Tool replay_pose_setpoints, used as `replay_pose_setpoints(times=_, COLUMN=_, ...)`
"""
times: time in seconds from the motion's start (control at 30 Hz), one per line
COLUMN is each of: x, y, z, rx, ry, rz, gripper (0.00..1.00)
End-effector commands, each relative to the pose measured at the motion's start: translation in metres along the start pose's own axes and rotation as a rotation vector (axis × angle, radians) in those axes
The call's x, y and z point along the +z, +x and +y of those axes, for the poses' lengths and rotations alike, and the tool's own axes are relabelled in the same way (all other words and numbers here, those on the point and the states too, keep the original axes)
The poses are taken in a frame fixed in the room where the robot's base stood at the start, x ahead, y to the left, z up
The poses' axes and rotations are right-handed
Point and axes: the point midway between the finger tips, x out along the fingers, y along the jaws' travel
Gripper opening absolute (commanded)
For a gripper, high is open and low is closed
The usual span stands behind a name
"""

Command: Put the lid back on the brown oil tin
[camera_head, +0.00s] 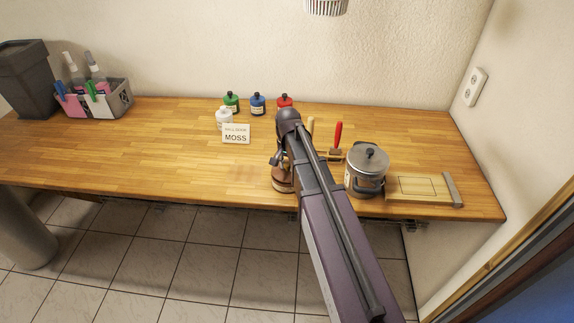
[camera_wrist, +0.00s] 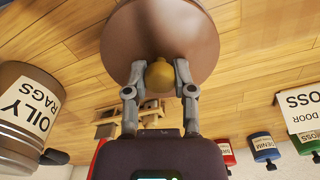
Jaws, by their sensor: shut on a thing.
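My gripper (camera_wrist: 158,80) is shut on a brass-coloured knob (camera_wrist: 159,76) at the centre of a round brown lid (camera_wrist: 130,45). The lid fills the top middle of the wrist view and hides what lies beyond it. In the head view, the brown oil tin (camera_head: 281,184) shows only in part, beside and behind my arm near the table's front edge. My arm covers most of it and the lid there. I cannot tell whether the lid touches the tin or is apart from it.
A grey-lidded oily rags can (camera_head: 352,182), also in the wrist view (camera_wrist: 20,125), stands right of my arm. A wooden board (camera_head: 405,187) lies farther right. Small paint bottles (camera_head: 258,104) and a MOSS card (camera_head: 236,134) are behind. The table's left middle (camera_head: 130,150) is clear.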

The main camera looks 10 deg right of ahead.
Motion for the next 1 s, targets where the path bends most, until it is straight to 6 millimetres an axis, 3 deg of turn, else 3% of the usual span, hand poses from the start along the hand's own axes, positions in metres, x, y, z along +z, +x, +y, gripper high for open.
replay_pose_setpoints(times=0.3, x=0.0, y=0.0, z=-0.0001, rx=0.0, ry=0.0, rz=0.0, gripper=0.0)
replay_pose_setpoints(times=0.33, x=0.0, y=0.0, z=-0.0001, rx=0.0, ry=0.0, rz=0.0, gripper=0.39)
replay_pose_setpoints(times=0.43, x=0.0, y=0.0, z=-0.0001, rx=0.0, ry=0.0, rz=0.0, gripper=0.69)
replay_pose_setpoints(times=0.47, x=0.0, y=0.0, z=-0.0001, rx=0.0, ry=0.0, rz=0.0, gripper=0.74)
replay_pose_setpoints(times=0.73, x=0.0, y=0.0, z=-0.0001, rx=0.0, ry=0.0, rz=0.0, gripper=0.74)
replay_pose_setpoints(times=0.77, x=0.0, y=0.0, z=-0.0001, rx=0.0, ry=0.0, rz=0.0, gripper=0.77)
replay_pose_setpoints(times=0.83, x=0.0, y=0.0, z=-0.0001, rx=0.0, ry=0.0, rz=0.0, gripper=0.97)
replay_pose_setpoints(times=1.0, x=0.0, y=0.0, z=0.0, rx=0.0, ry=0.0, rz=0.0, gripper=1.0)
